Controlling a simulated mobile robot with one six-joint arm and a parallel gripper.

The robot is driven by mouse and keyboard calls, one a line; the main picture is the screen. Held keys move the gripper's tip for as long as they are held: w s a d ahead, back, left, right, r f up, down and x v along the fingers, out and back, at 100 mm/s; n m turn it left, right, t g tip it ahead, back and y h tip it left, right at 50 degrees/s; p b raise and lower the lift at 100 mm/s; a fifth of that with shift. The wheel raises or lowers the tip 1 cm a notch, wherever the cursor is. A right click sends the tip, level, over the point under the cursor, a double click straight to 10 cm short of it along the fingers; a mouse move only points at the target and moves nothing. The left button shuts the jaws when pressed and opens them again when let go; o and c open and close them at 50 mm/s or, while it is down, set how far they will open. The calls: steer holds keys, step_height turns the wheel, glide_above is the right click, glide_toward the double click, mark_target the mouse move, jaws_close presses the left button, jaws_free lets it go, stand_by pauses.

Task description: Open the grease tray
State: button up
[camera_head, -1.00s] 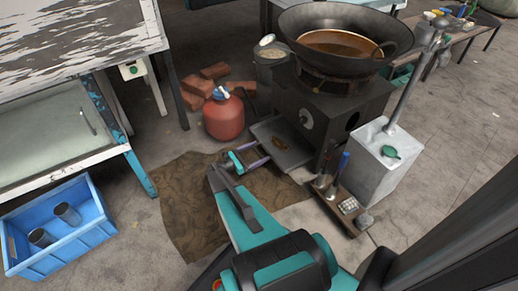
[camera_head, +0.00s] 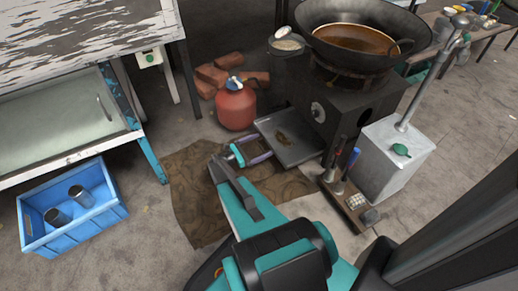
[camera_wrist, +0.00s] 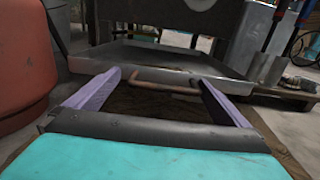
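The grease tray (camera_head: 305,151) is a shallow dark metal tray with a brown stain. It sticks out of the front of the black stove (camera_head: 345,112). In the wrist view the tray (camera_wrist: 200,64) spans the middle, with a thin copper-coloured handle (camera_wrist: 165,83) on its near edge. My gripper (camera_head: 258,147) is at the tray's near edge. In the wrist view its two lavender fingers are wide apart, with the handle between them (camera_wrist: 160,78). Neither finger visibly pinches the handle; whether one touches it is unclear.
A red gas cylinder (camera_head: 236,106) stands close left of the tray. A brown mat (camera_head: 196,192) lies below my gripper. A blue crate (camera_head: 70,235) is at left.

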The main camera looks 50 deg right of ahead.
steer(key=shift+s, duration=0.1)
steer(key=shift+a, duration=0.1)
steer(key=p+v, duration=0.3)
steer(key=v, duration=1)
steer(key=shift+a+p, duration=0.35)
